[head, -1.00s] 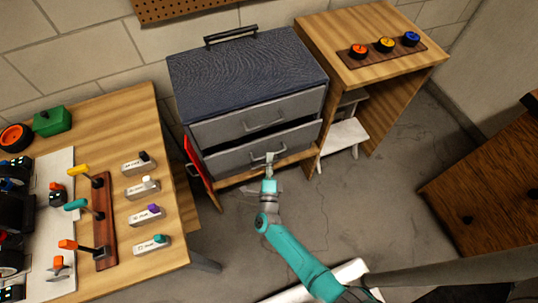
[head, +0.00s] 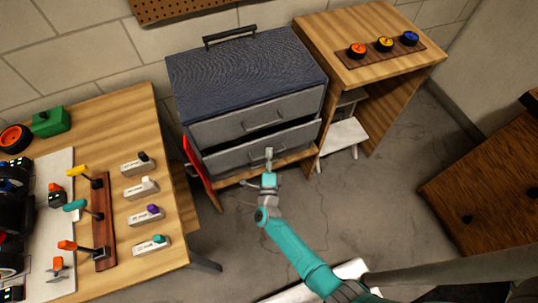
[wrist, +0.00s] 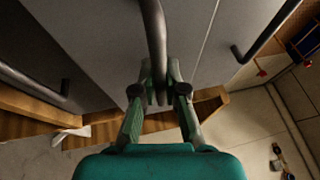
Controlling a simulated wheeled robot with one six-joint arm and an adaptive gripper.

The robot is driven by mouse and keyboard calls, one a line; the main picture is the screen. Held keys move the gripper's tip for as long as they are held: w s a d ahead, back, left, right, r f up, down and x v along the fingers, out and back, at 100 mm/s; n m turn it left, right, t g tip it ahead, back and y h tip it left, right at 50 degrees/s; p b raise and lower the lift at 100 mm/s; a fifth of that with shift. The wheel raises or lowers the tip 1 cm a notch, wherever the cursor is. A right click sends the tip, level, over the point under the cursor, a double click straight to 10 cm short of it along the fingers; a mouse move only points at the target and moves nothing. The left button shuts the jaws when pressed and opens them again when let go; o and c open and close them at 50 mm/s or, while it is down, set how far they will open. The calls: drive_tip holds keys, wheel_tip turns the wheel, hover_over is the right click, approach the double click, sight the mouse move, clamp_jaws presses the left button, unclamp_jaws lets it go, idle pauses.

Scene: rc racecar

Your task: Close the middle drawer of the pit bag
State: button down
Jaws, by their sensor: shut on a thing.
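The pit bag (head: 245,70) is a grey drawer chest with a dark blue textured top, standing between two wooden pieces of furniture. In the head view its upper drawer (head: 225,126) looks flush. The drawer below it (head: 230,161), which I take for the middle one, stands out, with a dark gap above its front. My gripper (head: 269,152) is at that drawer's front. In the wrist view my gripper (wrist: 160,95) has its fingers closed around the grey bar handle (wrist: 153,35). Other handles show at left and right there. Any lower drawer is hidden in the head view.
A wooden workbench (head: 115,120) with tools and labelled blocks stands at left. A wooden stand (head: 340,35) with coloured wheels is at right, with a white step stool (head: 345,138) by it. A brown cabinet (head: 485,190) is far right. Grey floor before the bag is clear.

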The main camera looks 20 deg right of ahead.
sight(264, 148)
drive_tip(key=shift+w, duration=2.05)
drive_tip(key=c, duration=1.2)
unclamp_jaws()
drive_tip(key=shift+w, duration=0.1)
drive_tip(key=v, duration=1.2)
